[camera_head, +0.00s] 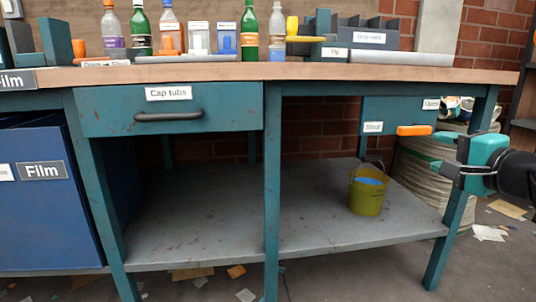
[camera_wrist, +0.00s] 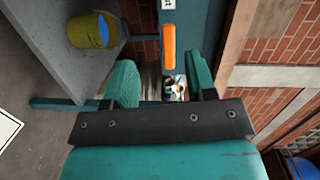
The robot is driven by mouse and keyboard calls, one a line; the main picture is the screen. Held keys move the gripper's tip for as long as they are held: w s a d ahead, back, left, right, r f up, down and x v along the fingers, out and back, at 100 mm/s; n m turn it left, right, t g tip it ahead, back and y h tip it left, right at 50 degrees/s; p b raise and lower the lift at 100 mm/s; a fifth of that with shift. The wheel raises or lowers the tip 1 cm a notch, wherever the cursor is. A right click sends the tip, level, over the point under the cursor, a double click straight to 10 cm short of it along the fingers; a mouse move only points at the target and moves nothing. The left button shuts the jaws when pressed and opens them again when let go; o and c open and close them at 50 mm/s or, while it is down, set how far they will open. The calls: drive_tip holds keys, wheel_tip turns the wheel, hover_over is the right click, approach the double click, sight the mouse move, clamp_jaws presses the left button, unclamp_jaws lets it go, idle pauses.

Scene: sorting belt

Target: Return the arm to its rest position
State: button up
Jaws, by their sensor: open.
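My gripper (camera_head: 449,153) is at the right of the head view, in front of the bench's right end and beside the right leg. In the wrist view, my gripper (camera_wrist: 164,86) shows two teal fingers standing apart with nothing held between them. Past the fingers, the orange handle (camera_wrist: 169,46) of a small drawer shows. The same orange handle (camera_head: 414,130) is on the drawer front in the head view, a little left of and above my gripper. That drawer (camera_head: 385,112) looks shut.
The bench top (camera_head: 250,70) carries several bottles and small bins. A yellow bucket (camera_head: 367,192) with blue contents stands on the lower shelf (camera_head: 310,232). A blue Film bin (camera_head: 50,215) is at the left. Sacks (camera_head: 425,178) stand behind the right leg. Scraps litter the floor.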

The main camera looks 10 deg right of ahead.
drive_tip(key=s+a+r+n+g+y+p, duration=0.2)
drive_tip(key=a+n+g+y+p, duration=0.45)
drive_tip(key=a, duration=0.65)
drive_tip(key=s+a+r+n+g+h+p, duration=0.2)
drive_tip(key=s+a+n+g+p, duration=0.25)
drive_tip(key=s+n, duration=0.4)
drive_tip(key=s+a+r+n+g+h+p, duration=0.25)
drive_tip(key=s+a+n+g, duration=0.4)
drive_tip(key=s, duration=0.35)
wheel_tip(320, 180, up, 37)
drive_tip(key=p, duration=3.8)
drive_tip(key=shift+s+d+f, duration=0.15)
drive_tip(key=shift+s+d, duration=0.15)
drive_tip(key=shift+s, duration=0.05)
drive_tip(key=shift+n+t, duration=0.25)
